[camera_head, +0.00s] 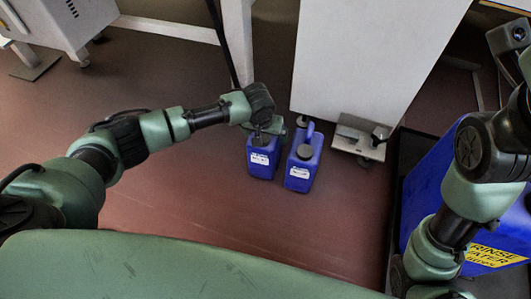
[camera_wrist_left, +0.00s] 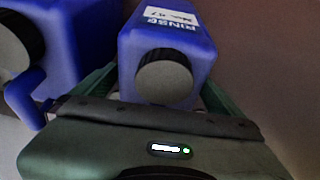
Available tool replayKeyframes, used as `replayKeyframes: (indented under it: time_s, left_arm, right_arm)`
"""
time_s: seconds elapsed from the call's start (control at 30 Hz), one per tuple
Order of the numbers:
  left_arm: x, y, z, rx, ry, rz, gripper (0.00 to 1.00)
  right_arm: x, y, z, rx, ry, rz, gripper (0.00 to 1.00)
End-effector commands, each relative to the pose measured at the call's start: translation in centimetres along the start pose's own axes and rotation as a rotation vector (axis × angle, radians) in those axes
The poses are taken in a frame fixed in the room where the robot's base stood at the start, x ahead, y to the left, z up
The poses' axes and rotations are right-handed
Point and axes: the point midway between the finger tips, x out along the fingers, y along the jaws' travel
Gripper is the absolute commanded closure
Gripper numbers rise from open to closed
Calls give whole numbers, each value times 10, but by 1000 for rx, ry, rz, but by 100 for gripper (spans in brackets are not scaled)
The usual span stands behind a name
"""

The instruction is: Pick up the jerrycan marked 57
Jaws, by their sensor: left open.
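Two blue jerrycans stand side by side on the floor in the head view, the left one (camera_head: 261,163) and the right one (camera_head: 301,172). Both have white labels too small to read there. My left gripper (camera_head: 268,130) is over the top of the left can, pointing down. In the left wrist view, that can (camera_wrist_left: 183,38) with its dark cap lies between the open green fingers (camera_wrist_left: 155,90); its inverted label is only partly legible, with "RINSE" and a number that looks like 57. The other can (camera_wrist_left: 75,22) is at the left, outside the fingers. My right gripper is out of view.
A large blue container (camera_head: 427,180) with a yellow rinse water label stands in a black tray (camera_head: 398,215) at the right. A white cabinet (camera_head: 365,60) with a caster foot is right behind the cans. A white leg (camera_head: 238,40) stands behind them. The floor left and in front is clear.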

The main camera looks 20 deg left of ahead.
Motion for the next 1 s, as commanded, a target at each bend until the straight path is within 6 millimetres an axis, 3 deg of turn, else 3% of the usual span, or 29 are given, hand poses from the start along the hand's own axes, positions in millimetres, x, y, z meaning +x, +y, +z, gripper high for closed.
replayKeyframes:
  time_s: [0.33,0.6,0.67,1.0]
  left_arm:
    - [5,0,0,0,0,1,0]
    - [5,0,0,0,0,1,75]
    - [3,1,-3,0,5,3,87]
    - [0,1,-4,0,5,3,86]
  right_arm:
    - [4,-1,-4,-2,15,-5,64]
    - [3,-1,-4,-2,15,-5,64]
    - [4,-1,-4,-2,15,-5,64]
    - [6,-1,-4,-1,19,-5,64]
